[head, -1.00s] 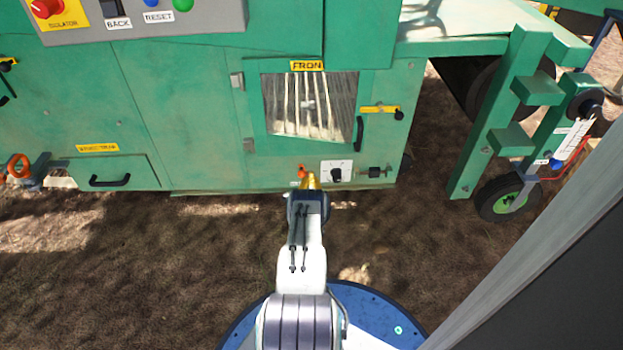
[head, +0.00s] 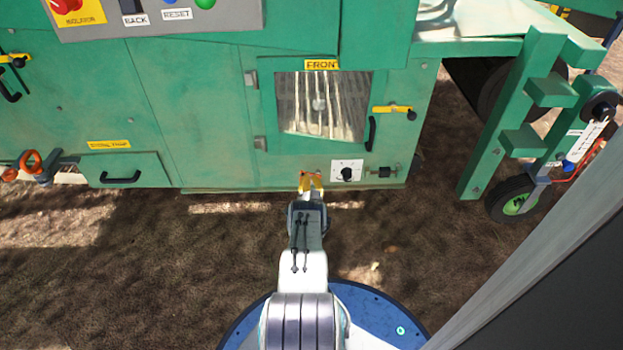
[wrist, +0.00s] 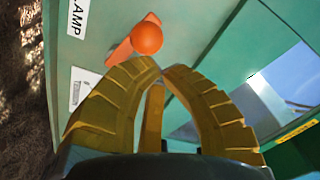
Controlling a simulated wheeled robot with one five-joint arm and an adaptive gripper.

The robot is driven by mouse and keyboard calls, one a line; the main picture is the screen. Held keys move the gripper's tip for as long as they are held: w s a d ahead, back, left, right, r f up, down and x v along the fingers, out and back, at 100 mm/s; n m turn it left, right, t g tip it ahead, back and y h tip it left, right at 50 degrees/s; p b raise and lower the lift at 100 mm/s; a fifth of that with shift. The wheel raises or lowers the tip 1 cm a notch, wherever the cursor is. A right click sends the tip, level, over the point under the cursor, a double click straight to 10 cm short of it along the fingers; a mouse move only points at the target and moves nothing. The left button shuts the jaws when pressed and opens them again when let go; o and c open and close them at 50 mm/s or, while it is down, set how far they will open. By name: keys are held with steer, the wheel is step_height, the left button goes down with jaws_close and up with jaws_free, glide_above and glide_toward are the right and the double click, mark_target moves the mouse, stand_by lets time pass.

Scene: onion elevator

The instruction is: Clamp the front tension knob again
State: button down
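The front tension knob is a small black knob (head: 347,173) on a white plate, low on the green machine under the front window. An orange lever with a round orange ball end (wrist: 146,38) sits left of it, beside a label reading "LAMP" whose start is cut off. My gripper (head: 311,176) is at the machine's lower edge, left of the black knob. Its two yellow fingers show apart in the head view and arch towards each other in the wrist view, their tips close together. The ball lies just beyond the tips, not between them. Nothing is held.
A front window (head: 320,105) with a black handle and yellow latch is above the knob. A black fitting (head: 384,171) is right of the plate. A drawer (head: 125,169) is at left. A green frame with a wheel (head: 512,200) stands at right. Bare ground lies in front.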

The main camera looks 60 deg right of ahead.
steer(key=shift+w+a+f+n, duration=0.35)
steer(key=shift+w+f+n, duration=0.2)
steer(key=shift+f+n, duration=0.25)
steer(key=shift+w, duration=0.1)
stand_by(0.3)
